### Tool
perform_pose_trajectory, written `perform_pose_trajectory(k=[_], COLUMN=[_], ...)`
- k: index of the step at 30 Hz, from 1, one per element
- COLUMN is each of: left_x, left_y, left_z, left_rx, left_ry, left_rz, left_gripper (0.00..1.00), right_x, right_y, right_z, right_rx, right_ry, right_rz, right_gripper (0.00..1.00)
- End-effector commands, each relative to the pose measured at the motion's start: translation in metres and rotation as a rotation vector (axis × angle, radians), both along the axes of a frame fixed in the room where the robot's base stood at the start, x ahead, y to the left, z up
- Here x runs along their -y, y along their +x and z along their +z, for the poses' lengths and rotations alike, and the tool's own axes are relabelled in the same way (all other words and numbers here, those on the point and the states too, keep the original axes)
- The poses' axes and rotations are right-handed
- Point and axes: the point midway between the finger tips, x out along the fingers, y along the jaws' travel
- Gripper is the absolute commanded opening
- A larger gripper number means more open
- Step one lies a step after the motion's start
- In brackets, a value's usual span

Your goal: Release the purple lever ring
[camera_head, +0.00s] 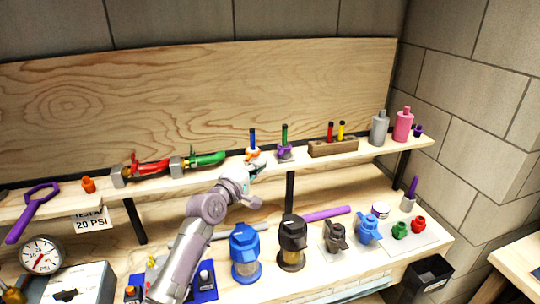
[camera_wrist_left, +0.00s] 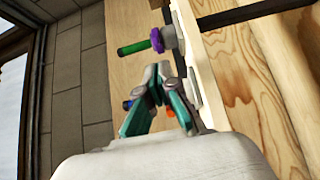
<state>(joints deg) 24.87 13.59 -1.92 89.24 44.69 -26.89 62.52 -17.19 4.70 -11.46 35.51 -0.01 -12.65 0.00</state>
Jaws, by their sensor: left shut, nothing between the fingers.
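The purple lever ring (camera_head: 284,150) sits around the base of an upright green lever on a grey mount, on the upper shelf. In the left wrist view the purple ring (camera_wrist_left: 157,39) circles the green lever (camera_wrist_left: 134,48) beside its grey base. My left gripper (camera_head: 260,167) is shut and empty, just left of the ring and apart from it, at the shelf's front edge. In the left wrist view its teal fingers (camera_wrist_left: 160,74) come together below the ring. My right gripper is not in view.
A blue lever with an orange ring (camera_head: 253,153) stands close behind my left gripper; the fingers partly hide it in the wrist view. A wooden block (camera_head: 333,148) with red and yellow sticks stands to the right. Red and green pipe valves (camera_head: 205,160) lie to the left.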

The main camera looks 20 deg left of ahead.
Motion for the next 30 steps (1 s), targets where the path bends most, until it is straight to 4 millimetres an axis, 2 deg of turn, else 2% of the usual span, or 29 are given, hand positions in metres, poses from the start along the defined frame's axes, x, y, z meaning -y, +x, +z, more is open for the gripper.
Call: perform_pose_trajectory(k=[1, 6, 12, 30], left_x=[0.002, 0.009, 0.014, 0.015], left_y=[0.010, 0.036, 0.053, 0.057], left_z=[0.003, 0.001, 0.000, 0.000], left_rx=[0.001, -0.001, 0.000, 0.000], left_ry=[0.000, 0.001, 0.001, 0.002], left_rz=[0.001, 0.001, 0.001, -0.001], left_gripper=[0.00, 0.00, 0.00, 0.00], right_x=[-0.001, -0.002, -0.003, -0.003], right_y=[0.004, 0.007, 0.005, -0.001], right_z=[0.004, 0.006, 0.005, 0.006], right_rx=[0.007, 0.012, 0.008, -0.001], right_ry=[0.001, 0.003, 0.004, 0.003], right_rz=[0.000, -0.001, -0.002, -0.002], right_gripper=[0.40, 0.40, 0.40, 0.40])
